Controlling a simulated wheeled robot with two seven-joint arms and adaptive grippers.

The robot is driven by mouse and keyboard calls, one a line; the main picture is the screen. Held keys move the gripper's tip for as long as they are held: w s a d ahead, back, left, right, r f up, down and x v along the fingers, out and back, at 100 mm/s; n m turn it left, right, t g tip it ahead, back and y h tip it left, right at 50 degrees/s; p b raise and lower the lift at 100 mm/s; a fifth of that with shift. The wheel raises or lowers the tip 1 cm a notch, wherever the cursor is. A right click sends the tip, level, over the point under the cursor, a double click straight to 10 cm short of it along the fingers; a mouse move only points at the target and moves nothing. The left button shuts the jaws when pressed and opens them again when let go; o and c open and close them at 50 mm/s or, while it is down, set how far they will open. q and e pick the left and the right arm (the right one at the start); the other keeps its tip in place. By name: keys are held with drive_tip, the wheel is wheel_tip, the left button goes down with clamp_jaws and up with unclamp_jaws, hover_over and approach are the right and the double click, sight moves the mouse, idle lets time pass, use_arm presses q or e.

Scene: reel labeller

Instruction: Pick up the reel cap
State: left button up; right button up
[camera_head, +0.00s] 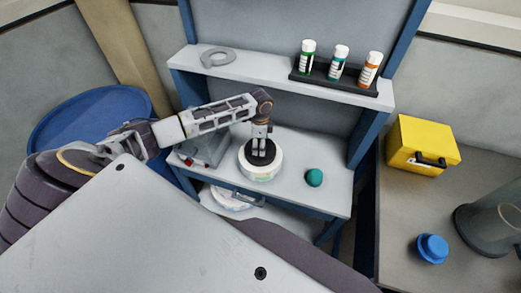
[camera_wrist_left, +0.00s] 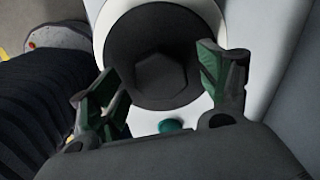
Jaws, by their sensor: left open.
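The reel cap is a dark round disc with a hexagonal raised middle (camera_wrist_left: 160,76); in the head view the cap (camera_head: 250,158) lies on top of a white reel (camera_head: 261,174) on the workbench. The reel's white rim (camera_wrist_left: 207,14) shows around the cap in the left wrist view. My left gripper (camera_head: 259,150) points down over the cap. In the left wrist view its two green-padded fingers (camera_wrist_left: 160,78) are apart, one on each side of the cap's near part, with nothing held. Whether they touch the cap cannot be told. My right gripper is not in view.
A teal ball-like object (camera_head: 314,178) sits right of the reel. A grey device (camera_head: 207,150) stands left of it. The shelf (camera_head: 270,72) above holds several bottles (camera_head: 340,62) and a grey ring (camera_head: 217,57). A yellow case (camera_head: 422,145) and blue knob (camera_head: 432,248) are on the right-hand table.

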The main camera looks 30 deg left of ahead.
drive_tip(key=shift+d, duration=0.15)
use_arm(q)
drive_tip(key=c, duration=1.2)
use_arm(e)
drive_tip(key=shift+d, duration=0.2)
use_arm(q)
drive_tip(key=shift+r, duration=0.15)
wheel_tip(320, 180, up, 10)
drive_tip(key=shift+b, duration=0.35)
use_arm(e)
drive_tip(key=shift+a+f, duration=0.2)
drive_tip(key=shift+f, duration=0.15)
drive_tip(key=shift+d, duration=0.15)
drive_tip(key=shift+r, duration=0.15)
